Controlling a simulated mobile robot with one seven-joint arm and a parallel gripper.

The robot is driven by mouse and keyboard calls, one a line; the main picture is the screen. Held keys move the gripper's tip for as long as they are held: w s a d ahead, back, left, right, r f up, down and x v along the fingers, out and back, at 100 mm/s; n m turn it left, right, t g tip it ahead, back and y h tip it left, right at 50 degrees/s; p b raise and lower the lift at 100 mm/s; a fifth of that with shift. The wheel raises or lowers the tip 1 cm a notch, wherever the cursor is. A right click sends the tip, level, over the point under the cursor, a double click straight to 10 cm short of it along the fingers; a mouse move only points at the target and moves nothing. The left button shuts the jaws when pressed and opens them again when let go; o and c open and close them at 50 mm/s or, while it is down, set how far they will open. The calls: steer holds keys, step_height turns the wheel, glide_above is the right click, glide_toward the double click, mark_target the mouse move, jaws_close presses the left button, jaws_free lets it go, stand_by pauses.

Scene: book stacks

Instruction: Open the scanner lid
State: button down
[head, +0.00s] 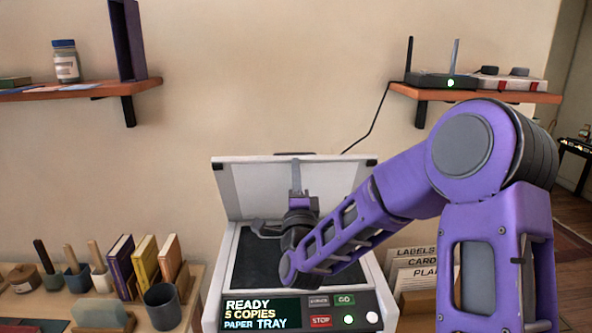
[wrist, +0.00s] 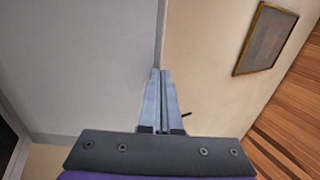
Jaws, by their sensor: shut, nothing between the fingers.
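The scanner (head: 212,300) stands against the wall in the head view. Its pale lid (head: 250,188) is raised and stands nearly upright at the back, with the dark glass bed (head: 252,262) uncovered below. My gripper (head: 296,166) is in front of the lid's inner face, fingers pointing up near its top edge. In the wrist view my fingers (wrist: 160,74) are together and empty, beside the edge of a grey panel (wrist: 80,60) that looks like the lid. I cannot tell whether they touch it. My arm hides part of the bed and the lid's right side.
Front panel buttons (head: 344,300) and a display (head: 262,312) are on the scanner's front. A shelf (head: 470,94) with a router hangs at right, another shelf (head: 80,90) at left. Books (head: 145,262) and a dark cup (head: 162,305) stand left; labelled folders (head: 412,262) stand right.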

steer(key=shift+b+x, duration=0.5)
steer(key=shift+x, duration=1.4)
steer(key=shift+r, duration=0.1)
steer(key=shift+s, duration=0.1)
